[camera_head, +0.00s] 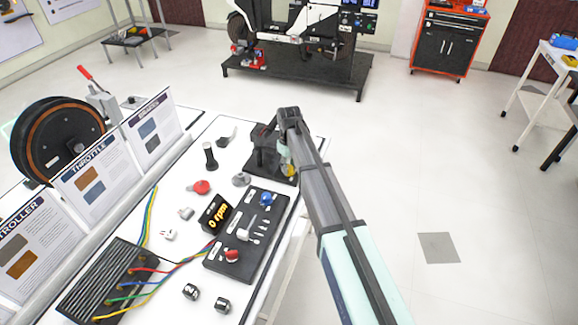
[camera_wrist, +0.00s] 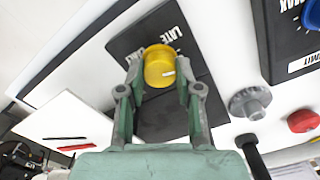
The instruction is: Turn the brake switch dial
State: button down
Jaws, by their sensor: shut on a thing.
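A yellow dial (camera_wrist: 159,66) with a white mark on its side stands on a black plate (camera_wrist: 143,38) with partly hidden white lettering. My gripper (camera_wrist: 160,78) has one finger on each side of the dial and is shut on it. In the head view the yellow dial (camera_head: 290,169) shows just below my gripper (camera_head: 283,160), at the table's far right corner. The arm and gripper partly cover the dial and its black box (camera_head: 268,158) there. I cannot read a brake label on it.
A black control panel (camera_head: 236,262) with a blue knob (camera_head: 265,199) and red knob (camera_head: 232,255) lies nearer on the white table. A grey knob (camera_wrist: 250,102) and red knob (camera_wrist: 302,121) are beside the dial. Colored wires (camera_head: 150,285) run at left.

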aim_at(289, 167)
jog(key=c, duration=0.8)
grip_release()
notch_tip(289, 167, up, 12)
